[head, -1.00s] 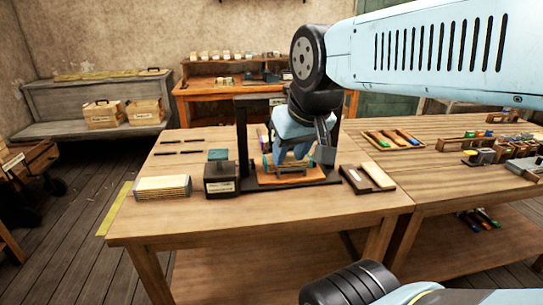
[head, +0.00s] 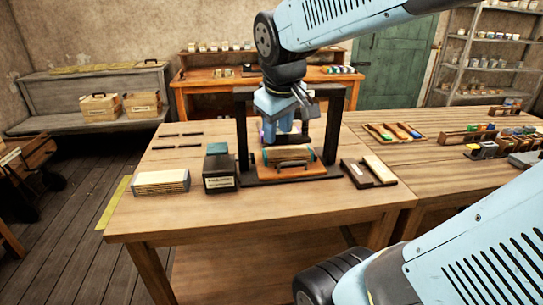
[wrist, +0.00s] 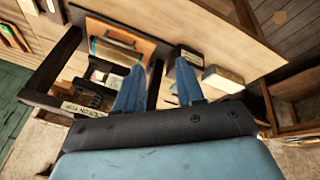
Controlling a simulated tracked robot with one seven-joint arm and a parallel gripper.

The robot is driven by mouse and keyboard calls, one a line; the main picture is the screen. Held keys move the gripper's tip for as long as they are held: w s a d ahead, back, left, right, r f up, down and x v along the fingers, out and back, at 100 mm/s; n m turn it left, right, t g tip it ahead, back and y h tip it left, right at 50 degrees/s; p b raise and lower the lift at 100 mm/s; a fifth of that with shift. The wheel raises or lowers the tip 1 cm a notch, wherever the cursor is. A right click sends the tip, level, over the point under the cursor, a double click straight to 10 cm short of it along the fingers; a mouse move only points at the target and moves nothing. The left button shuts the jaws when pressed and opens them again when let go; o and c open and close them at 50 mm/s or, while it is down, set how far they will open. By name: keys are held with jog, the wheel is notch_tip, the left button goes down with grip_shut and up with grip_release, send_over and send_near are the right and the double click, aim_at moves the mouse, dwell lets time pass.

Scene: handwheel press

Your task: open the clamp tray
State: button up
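The clamp tray (head: 292,174), an orange-brown board on a dark base, sits in the dark press frame (head: 241,125) on the near table. A roll-like piece with a greenish end (head: 288,155) and a small metal bar lie across it. The tray also shows at the top of the wrist view (wrist: 122,32). My gripper (head: 287,134) hangs inside the frame, above the tray and apart from it. In the wrist view its two blue fingers (wrist: 158,68) stand apart with nothing visible between them. The arm and gripper hide part of the frame's top.
A black labelled box (head: 220,171) and a pale stack (head: 160,183) stand left of the press. A dark tray with a pale block (head: 368,173) lies to its right. The table's front strip is clear. Tool trays (head: 395,135) lie on the right-hand table.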

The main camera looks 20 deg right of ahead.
jog(key=w+d+f+n+g+h, duration=0.1)
jog(key=w+d+f+n, duration=0.15)
jog(key=w, duration=0.25)
jog(key=w+d+f+n+g+h, duration=0.1)
jog(key=w+n, duration=0.2)
jog(key=w, duration=0.2)
jog(key=n+g+h, duration=0.1)
jog(key=n+h, duration=0.1)
jog(key=n, duration=0.3)
send_near(284, 164)
jog(key=x, duration=0.5)
jog(key=d+x, duration=0.1)
jog(key=x, duration=0.2)
jog(key=shift+w+r, duration=0.1)
jog(key=shift+r, duration=0.1)
grip_shut()
